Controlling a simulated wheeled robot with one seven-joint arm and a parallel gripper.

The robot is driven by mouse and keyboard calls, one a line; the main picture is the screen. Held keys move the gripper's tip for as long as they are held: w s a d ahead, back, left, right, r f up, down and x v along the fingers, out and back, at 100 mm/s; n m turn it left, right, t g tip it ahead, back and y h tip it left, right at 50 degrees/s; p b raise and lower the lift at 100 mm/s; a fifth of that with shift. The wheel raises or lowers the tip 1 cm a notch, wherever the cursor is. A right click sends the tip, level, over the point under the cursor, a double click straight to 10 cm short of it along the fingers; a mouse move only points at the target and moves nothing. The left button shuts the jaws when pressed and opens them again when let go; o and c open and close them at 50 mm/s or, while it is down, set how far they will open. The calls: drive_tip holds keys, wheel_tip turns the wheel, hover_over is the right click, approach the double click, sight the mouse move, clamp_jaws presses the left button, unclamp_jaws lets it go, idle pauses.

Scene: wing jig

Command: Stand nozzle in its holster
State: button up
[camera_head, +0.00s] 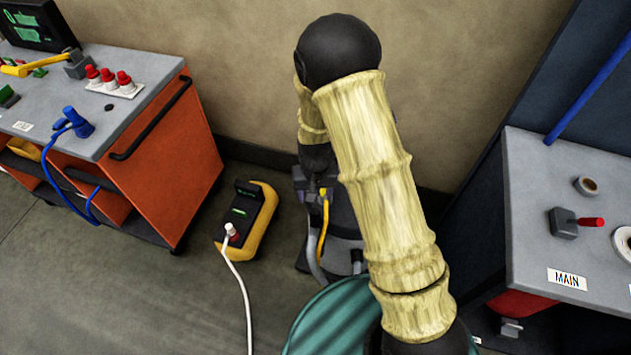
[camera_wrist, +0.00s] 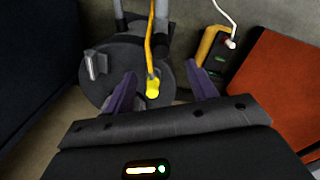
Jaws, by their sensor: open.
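A blue nozzle-like piece (camera_head: 76,123) with a blue hose sits on the grey top of the orange cart at left; I cannot tell whether it is seated in a holster. In the wrist view my gripper (camera_wrist: 163,84) is open, its two purple-grey fingers apart with nothing clasped. Between and beyond them is a dark round machine (camera_wrist: 110,78). A yellow hose or cord (camera_wrist: 152,40) ends on it in a bright yellow tip, just beyond the fingers. I cannot tell whether this tip is a nozzle. In the head view my arm hides most of my gripper.
The orange cart (camera_head: 190,170) carries red-capped pieces (camera_head: 108,82) and a screen. A yellow-and-black box (camera_head: 246,218) with a white cable stands on the floor. At right a grey bench (camera_head: 540,230) holds a red-handled switch (camera_head: 575,222). Floor between cart and machine is partly clear.

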drive_tip(key=shift+r, duration=2.8)
drive_tip(key=s+d+r+m+t, duration=0.1)
drive_tip(key=s+d+r+t, duration=0.1)
drive_tip(key=s+d+r, duration=0.9)
drive_tip(key=d+r, duration=0.1)
drive_tip(key=d, duration=0.1)
drive_tip(key=shift+s+d+r+t, duration=0.3)
drive_tip(key=shift+s+r, duration=0.1)
